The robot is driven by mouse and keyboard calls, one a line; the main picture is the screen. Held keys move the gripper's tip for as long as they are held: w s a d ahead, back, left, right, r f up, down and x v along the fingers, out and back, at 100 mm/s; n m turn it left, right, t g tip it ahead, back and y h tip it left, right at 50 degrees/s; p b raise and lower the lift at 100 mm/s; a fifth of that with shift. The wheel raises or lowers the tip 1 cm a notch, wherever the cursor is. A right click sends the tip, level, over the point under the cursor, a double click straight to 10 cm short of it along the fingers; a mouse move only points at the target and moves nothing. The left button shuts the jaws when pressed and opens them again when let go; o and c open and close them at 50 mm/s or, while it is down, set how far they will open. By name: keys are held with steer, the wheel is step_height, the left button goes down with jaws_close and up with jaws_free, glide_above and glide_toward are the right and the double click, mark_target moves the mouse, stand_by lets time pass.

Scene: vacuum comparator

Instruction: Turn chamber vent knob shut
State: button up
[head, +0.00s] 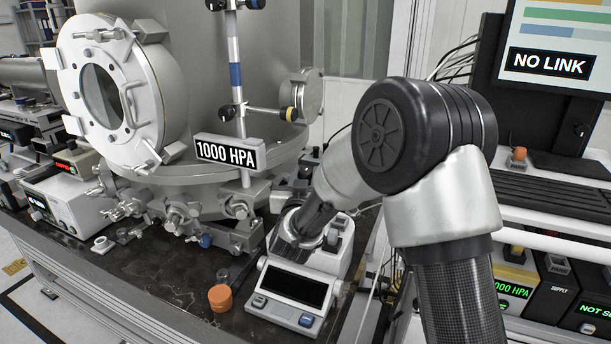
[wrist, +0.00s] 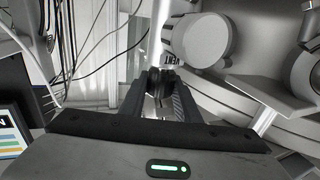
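In the wrist view a small dark knob (wrist: 160,79) lies between the two fingers of my gripper (wrist: 160,88). A label beside it (wrist: 172,62) seems to read VENT. The fingers stand apart, one on each side of the knob. Whether they press on it does not show, and its turn position is unclear. In the head view I cannot make out the fingers on the knob; my arm covers much of that area. The vacuum chamber (head: 185,110) stands at left, and its display (head: 228,153) reads 1000 HPA.
A balance-like instrument (head: 292,286) and an orange-topped knob (head: 220,297) are on the dark bench below the chamber. A monitor (head: 555,62) reading NO LINK stands at right. Thin cables (wrist: 100,35) hang at left in the wrist view, and pale pipework crowds the right.

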steer(key=shift+a+m+h+b, duration=0.1)
steer(key=shift+m+h+b, duration=0.2)
steer(key=shift+h, duration=0.2)
steer(key=shift+m+h, duration=0.5)
steer(key=shift+h, duration=0.3)
steer(key=o, duration=1)
steer(key=shift+o, duration=0.2)
steer(key=shift+s, duration=0.1)
steer(key=s+a, duration=0.2)
steer(key=s, duration=1.5)
steer(key=shift+a+b, duration=0.35)
